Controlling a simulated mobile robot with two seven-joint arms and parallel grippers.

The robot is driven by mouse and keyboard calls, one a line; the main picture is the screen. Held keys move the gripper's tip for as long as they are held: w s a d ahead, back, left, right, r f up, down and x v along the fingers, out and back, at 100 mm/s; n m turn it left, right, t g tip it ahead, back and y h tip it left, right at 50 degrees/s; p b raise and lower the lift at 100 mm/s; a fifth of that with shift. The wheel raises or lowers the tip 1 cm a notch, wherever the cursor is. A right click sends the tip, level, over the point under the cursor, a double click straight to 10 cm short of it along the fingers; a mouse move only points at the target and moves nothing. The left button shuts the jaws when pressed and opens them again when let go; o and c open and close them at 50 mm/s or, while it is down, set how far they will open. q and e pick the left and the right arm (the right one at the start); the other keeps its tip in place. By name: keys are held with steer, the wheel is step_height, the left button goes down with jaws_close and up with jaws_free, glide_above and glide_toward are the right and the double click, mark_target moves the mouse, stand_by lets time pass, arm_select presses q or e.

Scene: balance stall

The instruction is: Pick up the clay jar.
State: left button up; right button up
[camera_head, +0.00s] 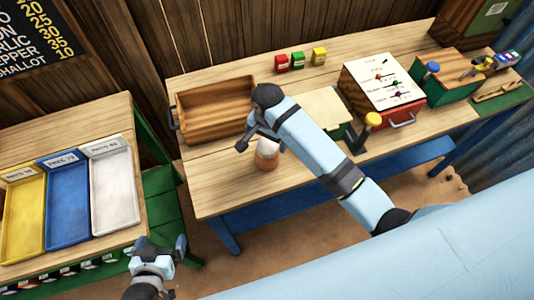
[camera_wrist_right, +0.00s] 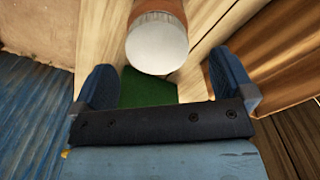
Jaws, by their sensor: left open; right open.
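The clay jar (camera_head: 267,158), brown with a white lid, stands upright on the wooden table, near its front edge. My right gripper (camera_head: 259,139) is open beside the jar, and the arm partly hides the jar's far side. In the right wrist view the jar (camera_wrist_right: 158,42) shows at the top centre, beyond the two spread blue fingers of the gripper (camera_wrist_right: 163,85), with nothing held. Whether a finger touches the jar I cannot tell. My left gripper (camera_head: 160,246) is open and empty at the lower left, beside the left table.
An open wooden box (camera_head: 215,118) stands just left of my right gripper. Small red, green and yellow tins (camera_head: 298,61) stand behind. A yellow-topped stamp-like object (camera_head: 372,120) and a board with a paper sheet (camera_head: 380,82) are to the right. Coloured trays (camera_head: 67,205) lie on the left table.

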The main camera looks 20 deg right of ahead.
mark_target(268, 144)
steer(key=shift+f+p, duration=0.6)
steer(key=shift+f, duration=2.5)
steer(key=shift+s, duration=0.1)
steer(key=c, duration=0.9)
steer(key=shift+c, duration=0.6)
steer(key=shift+r, duration=0.15)
